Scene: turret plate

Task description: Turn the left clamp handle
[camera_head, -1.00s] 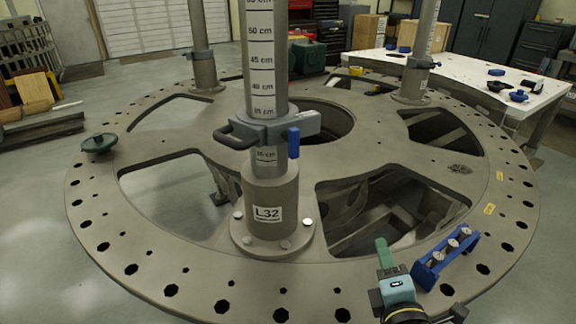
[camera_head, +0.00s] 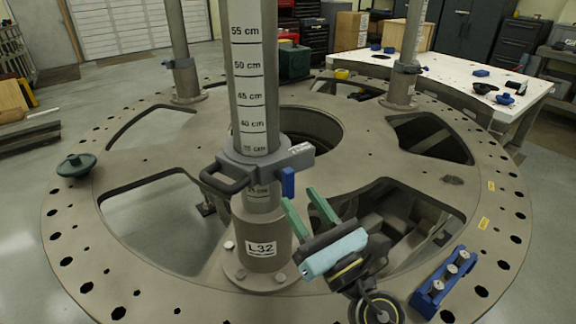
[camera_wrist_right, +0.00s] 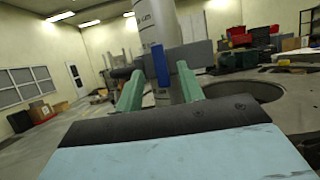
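A grey clamp (camera_head: 262,165) sits around the front post (camera_head: 257,90), which has a centimetre scale and an L32 label. The clamp has a dark loop grip on its left and a blue handle (camera_head: 288,182) hanging at its right. My right gripper (camera_head: 298,194) is open, with its green fingers pointing up at the blue handle. In the right wrist view the blue handle (camera_wrist_right: 160,66) shows between the open fingers, near their tips; I see no contact. Two more posts with dark clamps stand behind, one at the back left (camera_head: 180,64) and one at the back right (camera_head: 406,68). My left gripper is out of view.
The round turret plate (camera_head: 130,160) has large cut-outs and rim holes. A blue rack (camera_head: 445,283) with metal pins lies at its right front. A white table (camera_head: 440,75) with small parts stands behind right.

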